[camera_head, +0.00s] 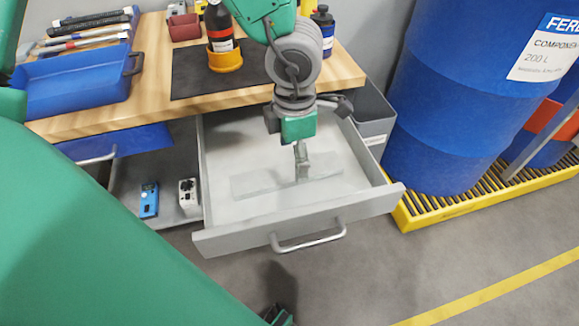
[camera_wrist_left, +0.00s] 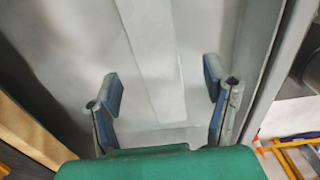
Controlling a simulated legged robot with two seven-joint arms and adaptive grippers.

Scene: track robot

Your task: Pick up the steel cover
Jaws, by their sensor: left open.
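The steel cover (camera_head: 258,181) is a flat, pale grey plate lying in the open grey drawer. In the left wrist view it is a long light strip (camera_wrist_left: 152,55) running away between my fingers. My left gripper (camera_head: 302,172) points down into the drawer over the plate and hides part of it. In the wrist view the two blue-padded fingers (camera_wrist_left: 161,82) stand wide apart, one on each side of the strip, with nothing between the pads. I cannot tell the exact height of the fingertips above the plate.
The drawer front (camera_head: 300,232) with its handle (camera_head: 308,240) is pulled out below the wooden workbench (camera_head: 345,72). Its side walls stand around my gripper. A blue drum (camera_head: 440,100) on a yellow grated pallet (camera_head: 450,208) is at the right. A blue tray (camera_head: 75,85) is on the bench.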

